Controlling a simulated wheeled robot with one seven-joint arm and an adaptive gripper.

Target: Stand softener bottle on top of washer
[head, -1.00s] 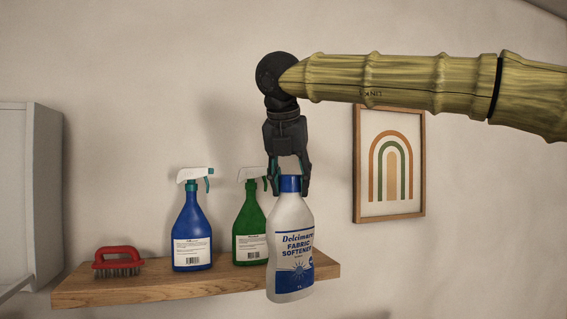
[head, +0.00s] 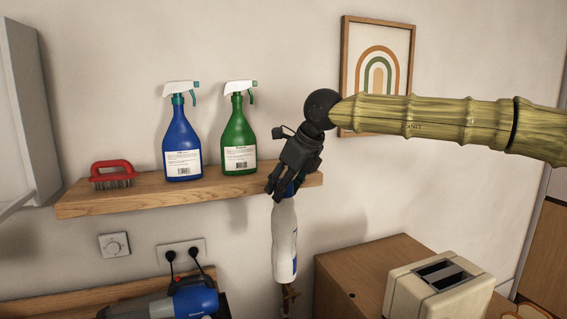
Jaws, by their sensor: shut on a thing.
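A washer cannot be made out in this view.
The wooden shelf (head: 120,200) holds a red brush (head: 112,172), a blue spray bottle (head: 182,145) and a green spray bottle (head: 238,140). Below are a blue appliance (head: 185,303) and wall sockets (head: 181,251). A toaster (head: 437,290) stands on a brown cabinet (head: 362,265) at the right.

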